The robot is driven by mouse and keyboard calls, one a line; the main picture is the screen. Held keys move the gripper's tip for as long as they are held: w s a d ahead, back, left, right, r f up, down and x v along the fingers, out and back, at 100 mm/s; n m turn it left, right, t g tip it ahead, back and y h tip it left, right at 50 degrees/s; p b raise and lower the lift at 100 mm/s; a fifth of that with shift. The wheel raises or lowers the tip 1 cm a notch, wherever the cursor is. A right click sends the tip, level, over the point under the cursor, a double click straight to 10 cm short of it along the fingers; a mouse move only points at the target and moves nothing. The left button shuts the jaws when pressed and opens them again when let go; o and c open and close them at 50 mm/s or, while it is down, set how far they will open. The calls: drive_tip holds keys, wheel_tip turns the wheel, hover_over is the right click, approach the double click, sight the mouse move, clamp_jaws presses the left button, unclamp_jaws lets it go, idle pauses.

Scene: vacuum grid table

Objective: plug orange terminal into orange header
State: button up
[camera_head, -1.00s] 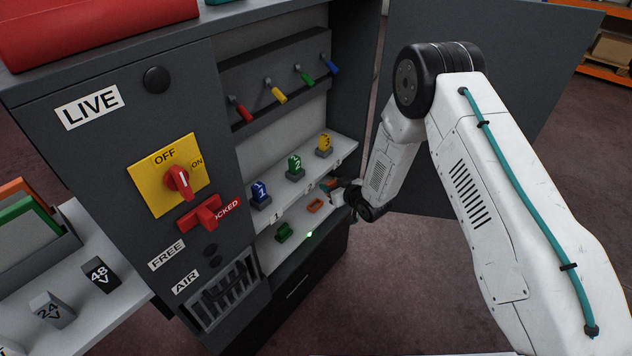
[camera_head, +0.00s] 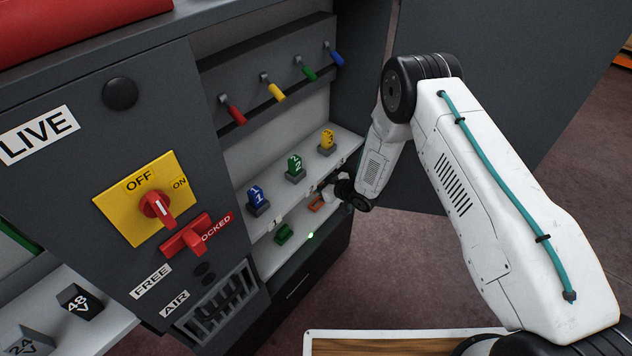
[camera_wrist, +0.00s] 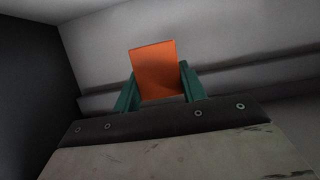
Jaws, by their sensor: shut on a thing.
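My gripper (camera_head: 332,189) is inside the cabinet at the right end of the lower shelf. In the wrist view its two green fingers (camera_wrist: 160,88) are shut on the orange terminal (camera_wrist: 155,68), a flat orange block standing out between them. In the head view the held terminal is too small to make out clearly. The orange header (camera_head: 316,204) lies on the lower shelf, just below and left of my gripper. The gap between terminal and header cannot be judged; the header does not show in the wrist view.
A green header (camera_head: 284,234) sits left of the orange one, near a green light (camera_head: 310,236). Blue (camera_head: 257,200), green (camera_head: 295,168) and yellow (camera_head: 327,141) numbered pieces stand on the step above. Coloured levers line the back. The open door (camera_head: 500,90) is at right.

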drive_tip(key=shift+d, duration=0.1)
drive_tip(key=shift+s+f, duration=0.1)
drive_tip(key=shift+f, duration=2.75)
drive_tip(key=shift+f, duration=1.4)
drive_tip(key=o, duration=1.1)
drive_tip(key=shift+c, duration=0.2)
drive_tip(key=v, duration=0.7)
drive_tip(key=shift+s+d, duration=0.25)
